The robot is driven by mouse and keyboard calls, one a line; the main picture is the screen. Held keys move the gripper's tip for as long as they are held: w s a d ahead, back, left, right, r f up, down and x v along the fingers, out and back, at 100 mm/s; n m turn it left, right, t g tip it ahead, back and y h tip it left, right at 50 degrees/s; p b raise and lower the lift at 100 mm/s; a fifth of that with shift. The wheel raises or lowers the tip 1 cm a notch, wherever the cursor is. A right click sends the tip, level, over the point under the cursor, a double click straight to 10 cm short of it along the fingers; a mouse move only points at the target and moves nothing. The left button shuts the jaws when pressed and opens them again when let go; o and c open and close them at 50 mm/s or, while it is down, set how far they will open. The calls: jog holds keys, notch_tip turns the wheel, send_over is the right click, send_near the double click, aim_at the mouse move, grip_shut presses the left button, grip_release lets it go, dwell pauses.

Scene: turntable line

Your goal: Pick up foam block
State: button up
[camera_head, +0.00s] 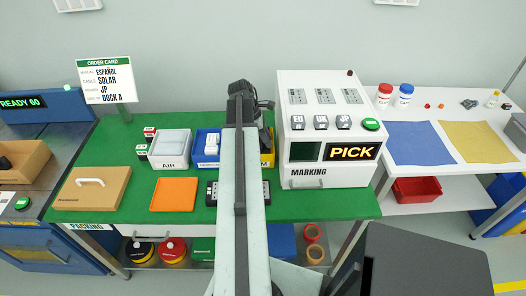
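My arm reaches up the middle of the picture over the green packing table (330,205). My gripper (264,128) is at its far end, a dark shape partly hidden behind my own arm. It is over or beside a yellow bin (267,160), and its fingertips cannot be made out. The bin's label is mostly covered and only its last letter, like an M, shows. I cannot pick out a foam block; the inside of this bin is largely hidden. A blue bin (199,160) with white items stands just left of my arm.
A white AIR bin (170,150), an orange mat (175,194) and a cardboard box (94,188) lie to the left. The white MARKING machine (325,125) stands close on the right. A white table (430,105) with blue and yellow mats is further right.

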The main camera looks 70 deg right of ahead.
grip_shut()
jog(key=shift+r, duration=0.1)
jog(key=shift+r+p, duration=0.3)
jog(key=shift+p, duration=0.1)
notch_tip(320, 180, up, 3)
jog(key=p, duration=0.3)
jog(key=shift+r, duration=0.15)
jog(key=w+a+p, duration=0.1)
jog(key=w+a, duration=0.7)
jog(key=a, duration=0.5)
jog(key=shift+w+a+r, duration=0.25)
jog(key=shift+a+r, duration=0.05)
jog(key=shift+r, duration=0.15)
